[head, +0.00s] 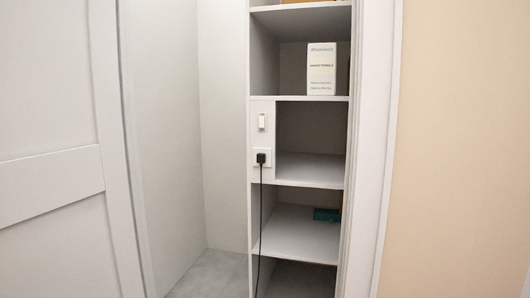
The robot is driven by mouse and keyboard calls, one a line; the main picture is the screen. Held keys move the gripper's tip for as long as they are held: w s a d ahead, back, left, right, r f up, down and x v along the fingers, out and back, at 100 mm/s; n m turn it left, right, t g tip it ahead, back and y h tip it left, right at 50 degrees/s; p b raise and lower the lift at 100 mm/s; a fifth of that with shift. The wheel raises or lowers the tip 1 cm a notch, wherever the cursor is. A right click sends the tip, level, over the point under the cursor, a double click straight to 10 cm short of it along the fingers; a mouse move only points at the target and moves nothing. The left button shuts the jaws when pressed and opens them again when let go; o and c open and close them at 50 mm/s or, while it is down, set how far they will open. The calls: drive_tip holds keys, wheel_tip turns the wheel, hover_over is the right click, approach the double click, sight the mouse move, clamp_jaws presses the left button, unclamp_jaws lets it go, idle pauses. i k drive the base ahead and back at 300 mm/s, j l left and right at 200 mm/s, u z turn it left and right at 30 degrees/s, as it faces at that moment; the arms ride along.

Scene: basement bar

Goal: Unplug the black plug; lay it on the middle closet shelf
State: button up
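The black plug (261,158) sits in a white outlet (257,153) on a panel at the left front of the closet shelving. Its black cord (261,215) hangs straight down past the lower shelves. The closet has several white shelves, one above another. The shelf beside the outlet (311,170) looks bare and seems to be the middle one. My gripper is not in view.
A white box (321,70) stands on the shelf above. A dark teal item (326,214) lies at the back of the shelf below. A light switch (262,122) is above the outlet. A white door (55,150) is at left, a beige wall (460,140) at right.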

sight(261, 157)
drive_tip(key=i+l, duration=0.15)
drive_tip(key=i, duration=0.35)
drive_tip(key=i+l, duration=0.2)
drive_tip(key=i, duration=0.3)
drive_tip(key=i+l, duration=0.15)
drive_tip(key=i, duration=0.35)
